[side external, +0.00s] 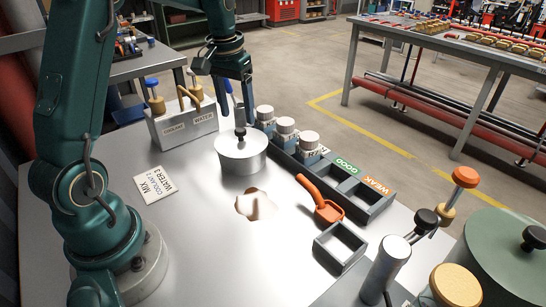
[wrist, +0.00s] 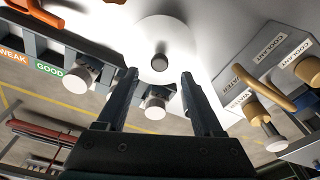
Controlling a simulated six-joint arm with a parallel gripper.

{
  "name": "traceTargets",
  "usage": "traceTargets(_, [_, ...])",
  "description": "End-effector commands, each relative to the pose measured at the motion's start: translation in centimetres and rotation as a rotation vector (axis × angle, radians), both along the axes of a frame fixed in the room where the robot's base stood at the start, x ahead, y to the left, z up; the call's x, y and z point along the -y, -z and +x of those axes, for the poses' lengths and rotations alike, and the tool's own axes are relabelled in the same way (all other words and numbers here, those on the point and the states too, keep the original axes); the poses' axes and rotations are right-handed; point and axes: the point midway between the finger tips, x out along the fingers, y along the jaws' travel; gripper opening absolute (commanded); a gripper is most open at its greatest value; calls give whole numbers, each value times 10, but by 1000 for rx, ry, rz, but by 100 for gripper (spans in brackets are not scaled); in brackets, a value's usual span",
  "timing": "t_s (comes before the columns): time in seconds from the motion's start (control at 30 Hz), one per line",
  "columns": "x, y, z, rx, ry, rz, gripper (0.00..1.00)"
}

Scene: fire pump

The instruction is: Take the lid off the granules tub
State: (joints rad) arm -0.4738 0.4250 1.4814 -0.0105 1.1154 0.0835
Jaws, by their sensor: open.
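A round pale metal tub (side external: 240,158) stands upright on the table with its lid on; I take it as the granules tub. A dark knob (side external: 240,133) rises from the lid's middle. In the wrist view the pale lid (wrist: 158,38) and its knob (wrist: 159,62) show just ahead of my fingertips. My gripper (side external: 236,114) points down above the lid, open and empty. In the wrist view my gripper (wrist: 157,76) has its two fingers spread to either side of the knob's line. Whether the fingertips reach down beside the knob is hard to tell.
A grey rack (side external: 330,178) with capped jars and empty GOOD and WEAK slots stands right of the tub. A labelled holder (side external: 185,125) is on the left. An orange scoop (side external: 322,205), a brownish patch (side external: 256,205) and a green lidded pot (side external: 505,260) lie nearer.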

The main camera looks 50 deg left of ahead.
Motion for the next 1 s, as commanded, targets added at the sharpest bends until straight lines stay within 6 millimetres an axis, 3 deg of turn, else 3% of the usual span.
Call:
traceTargets(0.3, [-1,38,3,-2,1,-1,68])
traceTargets(0.67, [-1,44,4,0,1,1,68])
traceTargets(0.83, [-1,43,5,0,2,2,3])
traceTargets(1.0, [-1,43,5,1,1,2,0])
